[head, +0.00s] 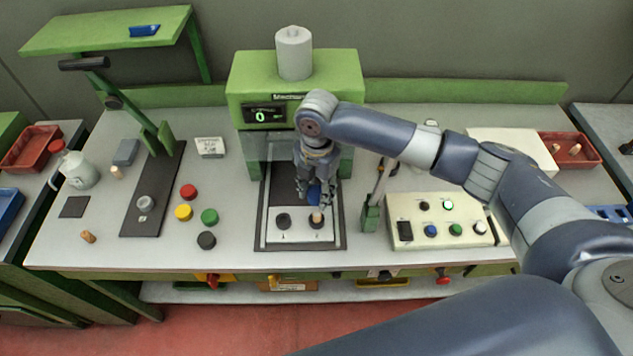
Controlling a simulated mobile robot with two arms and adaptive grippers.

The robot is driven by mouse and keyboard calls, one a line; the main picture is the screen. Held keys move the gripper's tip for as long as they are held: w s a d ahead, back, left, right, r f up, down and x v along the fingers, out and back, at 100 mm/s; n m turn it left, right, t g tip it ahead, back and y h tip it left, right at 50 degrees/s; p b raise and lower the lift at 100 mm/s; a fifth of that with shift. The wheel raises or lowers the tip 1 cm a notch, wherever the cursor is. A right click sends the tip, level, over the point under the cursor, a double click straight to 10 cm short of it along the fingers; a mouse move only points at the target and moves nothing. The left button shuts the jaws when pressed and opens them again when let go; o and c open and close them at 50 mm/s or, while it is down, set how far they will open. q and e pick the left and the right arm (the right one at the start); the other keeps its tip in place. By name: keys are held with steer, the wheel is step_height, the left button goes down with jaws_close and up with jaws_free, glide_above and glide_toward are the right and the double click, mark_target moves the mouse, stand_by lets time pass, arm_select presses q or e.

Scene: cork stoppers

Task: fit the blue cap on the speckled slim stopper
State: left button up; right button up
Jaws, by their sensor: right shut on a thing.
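My right gripper (316,190) reaches in from the right, pointing down over the press plate, and is shut on the blue cap (314,196). The fingers partly hide the cap. A slim tan stopper (317,217) stands upright at the right-hand position of the light fixture plate (300,236), just below the cap. I cannot tell whether cap and stopper touch. Its speckles are too small to make out. A dark round seat (283,221) at the plate's left position looks empty. My left gripper is not in view.
The green press (244,70) stands behind the plate. Red (188,191), yellow (184,212), green (209,216) and black (206,240) caps lie to the left. A lever stand (371,215) and button box (440,212) are on the right. Another stopper (88,237) lies far left.

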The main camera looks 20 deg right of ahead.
mark_target(317, 214)
steer(key=shift+f+n, duration=0.15)
steer(key=shift+n, duration=0.15)
steer(key=shift+f+b, duration=0.95)
steer(key=shift+b, duration=0.15)
step_height(317, 214, down, 4)
steer(key=b, duration=0.5)
steer(key=shift+f, duration=0.25)
steer(key=shift+p, duration=0.4)
steer(key=shift+f, duration=1.15)
stand_by(1.1)
steer(key=o, duration=0.8)
steer(key=shift+o, duration=0.2)
